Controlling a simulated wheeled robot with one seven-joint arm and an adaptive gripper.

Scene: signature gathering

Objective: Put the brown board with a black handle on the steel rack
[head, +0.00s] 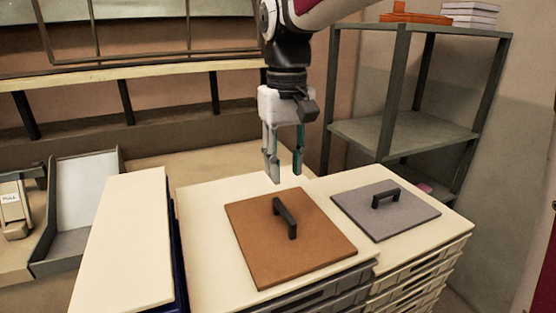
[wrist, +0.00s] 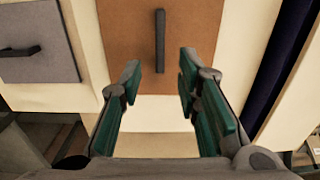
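The brown board (head: 262,252) lies flat on a cream-topped stack, with its black handle (head: 285,218) standing up near its middle. In the wrist view the brown board (wrist: 190,45) and its handle (wrist: 160,40) lie ahead of the fingers. My gripper (head: 285,168) is open and empty, above and behind the board's far edge. In the wrist view the fingertips of my gripper (wrist: 158,80) are spread apart, with the handle beyond them. The steel rack (head: 405,130) stands at the back right, with a grey middle shelf that looks bare.
A grey board (head: 375,212) with a black handle lies on the stack to the right. The rack's top holds an orange object (head: 415,17) and a pile of books or boxes (head: 470,14). A narrow cream top (head: 125,240) stands at left, beside a grey tray-like unit (head: 85,190).

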